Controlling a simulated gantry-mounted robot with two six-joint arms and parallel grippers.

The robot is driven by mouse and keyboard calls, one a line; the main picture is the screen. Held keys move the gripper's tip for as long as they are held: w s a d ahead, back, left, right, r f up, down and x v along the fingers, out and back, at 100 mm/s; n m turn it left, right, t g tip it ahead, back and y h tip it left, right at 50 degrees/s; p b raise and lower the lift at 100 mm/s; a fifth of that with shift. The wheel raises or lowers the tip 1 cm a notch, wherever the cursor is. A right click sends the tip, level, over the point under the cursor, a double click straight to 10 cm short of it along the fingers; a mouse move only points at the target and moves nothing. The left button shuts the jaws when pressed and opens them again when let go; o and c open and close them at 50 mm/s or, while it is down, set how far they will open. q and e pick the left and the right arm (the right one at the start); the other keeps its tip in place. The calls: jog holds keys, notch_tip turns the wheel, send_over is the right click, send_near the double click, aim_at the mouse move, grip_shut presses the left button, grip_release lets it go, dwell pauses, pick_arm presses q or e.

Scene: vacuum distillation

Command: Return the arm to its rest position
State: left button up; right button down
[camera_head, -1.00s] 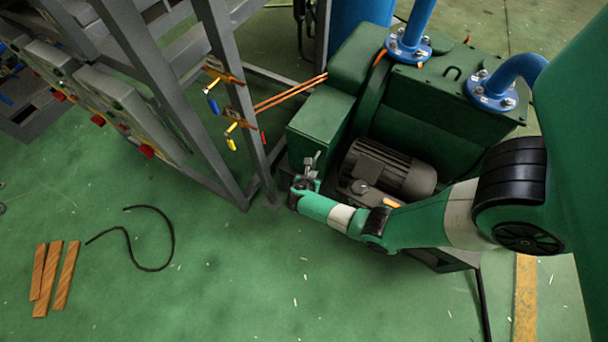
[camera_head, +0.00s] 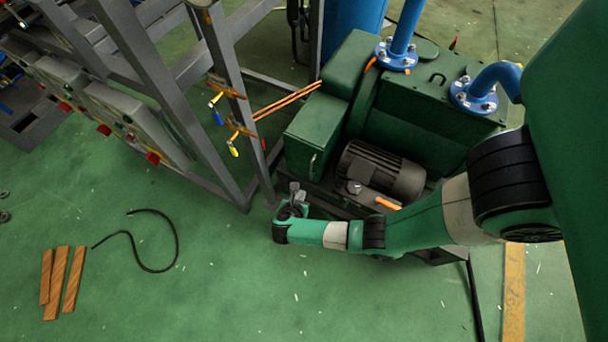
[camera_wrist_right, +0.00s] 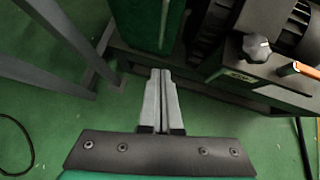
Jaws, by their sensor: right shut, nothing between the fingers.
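My right arm comes in from the right in the head view, its forearm stretched in front of the green pump. My right gripper (camera_head: 296,190) is at the arm's far end, beside the pump's lower left corner and near the foot of the grey frame. In the right wrist view the right gripper (camera_wrist_right: 164,78) shows its two grey fingers pressed together with nothing between them, over the floor in front of the pump's base. My left gripper is not in the head view.
The green pump (camera_head: 322,122) with its dark motor (camera_head: 378,172) stands behind my arm. A grey frame (camera_head: 228,100) with yellow-handled valves is at the left. A black cable (camera_head: 176,238) and wooden planks (camera_head: 63,280) lie on the floor. The front floor is mostly clear.

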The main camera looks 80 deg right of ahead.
jog(key=shift+a+r, duration=0.15)
jog(key=shift+a, duration=0.1)
